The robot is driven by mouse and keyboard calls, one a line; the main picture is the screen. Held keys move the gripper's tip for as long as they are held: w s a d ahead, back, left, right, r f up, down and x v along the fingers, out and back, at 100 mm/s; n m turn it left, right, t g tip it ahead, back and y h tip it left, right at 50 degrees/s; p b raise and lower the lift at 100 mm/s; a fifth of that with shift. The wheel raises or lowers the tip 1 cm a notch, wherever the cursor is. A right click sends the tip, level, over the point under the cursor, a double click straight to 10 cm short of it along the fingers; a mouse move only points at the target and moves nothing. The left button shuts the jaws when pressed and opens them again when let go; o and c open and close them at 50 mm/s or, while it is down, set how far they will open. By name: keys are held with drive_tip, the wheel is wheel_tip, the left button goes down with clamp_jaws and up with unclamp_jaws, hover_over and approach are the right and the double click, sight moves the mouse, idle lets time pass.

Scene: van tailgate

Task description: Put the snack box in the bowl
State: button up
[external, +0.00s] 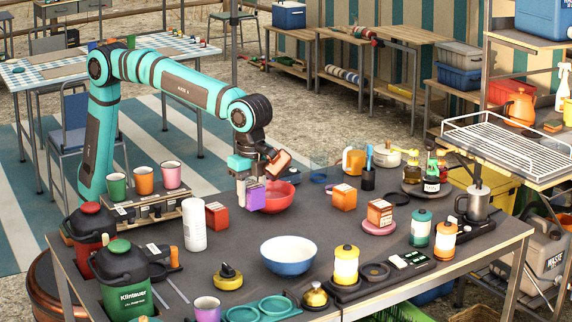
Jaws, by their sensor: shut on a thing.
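My gripper (249,188) points down over the table and is shut on a small purple box (256,197), held upright. No label on it can be read. A red bowl (283,200) is just behind and to the right of the held box, which overlaps its left edge in this view. A blue bowl with a pale inside (289,258) stands empty nearer the front. Other small boxes stand on the table: a red-orange box (216,216) left of my gripper, an orange box (344,197) to the right, and an orange-brown box (379,212) on a pink plate (378,228).
A white cylinder (194,225) stands left of the gripper. Cups on a rack (145,207) are at the left. Lanterns (346,266), a yellow-based black-topped item (229,277) and teal dishes (273,308) fill the front. Bare grey table lies between the two bowls.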

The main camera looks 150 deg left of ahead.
drive_tip(key=m, duration=0.1)
approach(271, 195)
drive_tip(key=w+d+r, duration=0.3)
drive_tip(key=w, duration=0.2)
drive_tip(key=shift+s+a+f, duration=0.1)
drive_tip(key=shift+s+f, duration=0.05)
drive_tip(key=shift+f, duration=1.6)
drive_tip(key=shift+s+a+f, duration=0.1)
drive_tip(key=shift+f, duration=1.65)
drive_tip(key=shift+s+f, duration=0.15)
drive_tip(key=shift+f, duration=1.6)
drive_tip(key=shift+f, duration=0.15)
drive_tip(key=o, duration=0.7)
wheel_tip(271, 195, up, 12)
drive_tip(key=shift+r, duration=0.15)
drive_tip(key=shift+d, duration=0.1)
